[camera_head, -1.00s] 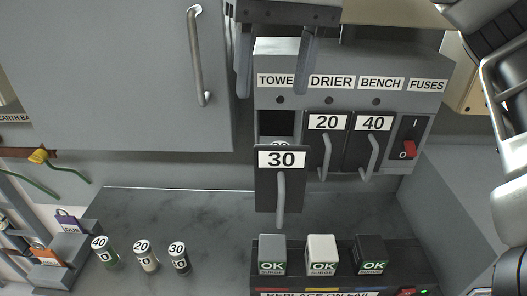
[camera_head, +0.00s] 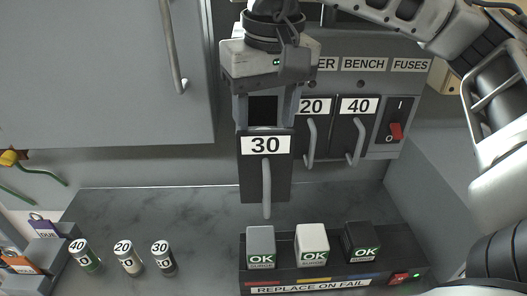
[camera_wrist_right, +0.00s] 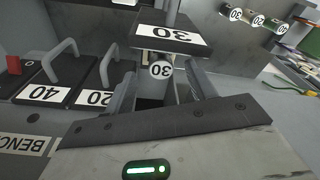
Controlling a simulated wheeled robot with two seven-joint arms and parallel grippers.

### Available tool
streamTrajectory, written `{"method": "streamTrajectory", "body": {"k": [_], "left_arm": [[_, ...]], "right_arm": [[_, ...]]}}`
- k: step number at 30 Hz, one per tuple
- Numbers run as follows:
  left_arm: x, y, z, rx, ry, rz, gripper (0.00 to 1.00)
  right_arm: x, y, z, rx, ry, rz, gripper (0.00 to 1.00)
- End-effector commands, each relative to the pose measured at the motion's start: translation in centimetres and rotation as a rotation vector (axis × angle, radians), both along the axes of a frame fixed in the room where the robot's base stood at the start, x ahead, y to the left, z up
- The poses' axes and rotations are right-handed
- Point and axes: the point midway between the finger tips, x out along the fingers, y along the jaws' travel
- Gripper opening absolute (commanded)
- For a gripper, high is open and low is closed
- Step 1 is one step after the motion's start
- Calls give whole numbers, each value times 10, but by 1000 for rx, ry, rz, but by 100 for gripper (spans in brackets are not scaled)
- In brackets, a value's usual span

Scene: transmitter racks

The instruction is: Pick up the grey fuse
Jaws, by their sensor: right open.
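A small fuse with a white round 30 label (camera_wrist_right: 161,70) shows in the right wrist view at the pulled-out 30 holder (camera_head: 265,178), between my fingers. Its body colour is hard to tell there, and my gripper hides it in the head view. My right gripper (camera_head: 266,108) is open and points down behind the holder's 30 front, with one finger on each side. In the wrist view the right gripper (camera_wrist_right: 160,92) has a finger on each side of the fuse, without visible contact. A dark grey fuse labelled 30 (camera_head: 163,258) stands on the bench. My left gripper is out of view.
Fuses labelled 40 (camera_head: 85,255) and 20 (camera_head: 128,257) stand at left on the bench. Closed 20 (camera_head: 313,125) and 40 (camera_head: 355,125) holders and a red switch (camera_head: 396,131) sit to the right. A tester (camera_head: 330,280) with grey, white and black blocks stands below.

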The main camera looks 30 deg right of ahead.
Motion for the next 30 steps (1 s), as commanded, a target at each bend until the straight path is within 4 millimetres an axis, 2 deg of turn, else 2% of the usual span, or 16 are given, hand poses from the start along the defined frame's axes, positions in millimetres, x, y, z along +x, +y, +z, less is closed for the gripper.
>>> {"method": "streamTrajectory", "body": {"k": [6, 15, 16, 21, 30], "left_arm": [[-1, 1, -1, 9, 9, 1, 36], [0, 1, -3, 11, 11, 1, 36], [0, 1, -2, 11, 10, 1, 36], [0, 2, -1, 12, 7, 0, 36], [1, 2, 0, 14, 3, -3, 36]], "right_arm": [[6, -1, -31, 1, 2, -2, 56], [7, -1, -38, 1, 1, -1, 56], [6, -1, -38, 1, 1, -1, 53], [7, -1, -37, 1, 1, -1, 6], [7, 0, -35, 2, -1, -2, 6]]}}
